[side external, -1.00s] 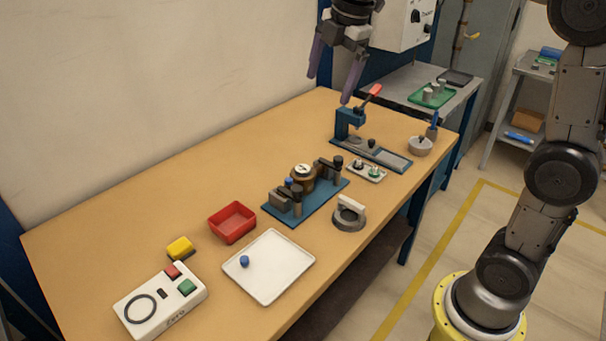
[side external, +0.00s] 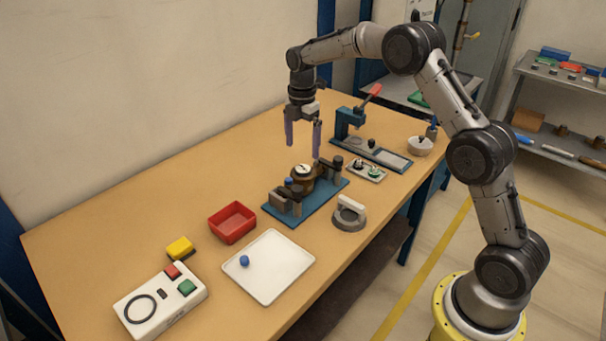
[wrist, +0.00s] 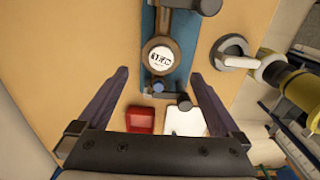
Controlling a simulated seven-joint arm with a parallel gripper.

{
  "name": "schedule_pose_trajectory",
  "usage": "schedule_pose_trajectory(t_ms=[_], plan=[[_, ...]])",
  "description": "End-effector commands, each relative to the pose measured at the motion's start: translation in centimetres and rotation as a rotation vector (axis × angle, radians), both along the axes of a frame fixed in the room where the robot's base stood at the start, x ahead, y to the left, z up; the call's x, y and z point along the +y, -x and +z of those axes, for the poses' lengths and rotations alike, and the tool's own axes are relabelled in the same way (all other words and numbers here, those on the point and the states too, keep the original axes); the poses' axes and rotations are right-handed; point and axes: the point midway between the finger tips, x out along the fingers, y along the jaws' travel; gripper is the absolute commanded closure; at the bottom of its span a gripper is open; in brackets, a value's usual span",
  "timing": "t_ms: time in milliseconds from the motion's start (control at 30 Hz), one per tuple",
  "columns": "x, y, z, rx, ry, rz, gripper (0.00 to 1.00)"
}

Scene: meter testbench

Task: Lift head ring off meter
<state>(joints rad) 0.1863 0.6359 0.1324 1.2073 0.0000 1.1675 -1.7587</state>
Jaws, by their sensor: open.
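The meter (side external: 303,178) stands upright in the blue fixture (side external: 325,196). It has a brown body and a round white dial on top. A brown ring (wrist: 160,41) surrounds the dial in the wrist view; I cannot tell where ring and body part. My gripper (side external: 303,151) points down, open and empty, just above the meter and apart from it. In the wrist view the fingers of my gripper (wrist: 160,76) are spread wide, with the meter ahead between their lines. The dial (wrist: 160,59) is unobstructed there.
Dark clamps (side external: 328,168) flank the meter on the fixture. A red bin (side external: 232,222), a white tray (side external: 275,275) and a button box (side external: 160,302) are nearer.

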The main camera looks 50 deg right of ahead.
Motion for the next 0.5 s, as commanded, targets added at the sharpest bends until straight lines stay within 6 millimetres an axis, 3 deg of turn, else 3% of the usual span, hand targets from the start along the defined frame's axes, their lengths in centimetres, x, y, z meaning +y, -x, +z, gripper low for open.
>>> schedule_pose_trajectory(t_ms=[100,367,500], plan=[[0.0,0.0,-1.8,0.001,0.000,0.000,0.00],[0.0,0.1,-3.6,0.002,0.000,0.000,0.00],[0.0,0.3,-5.6,0.002,-0.001,0.000,0.00]])
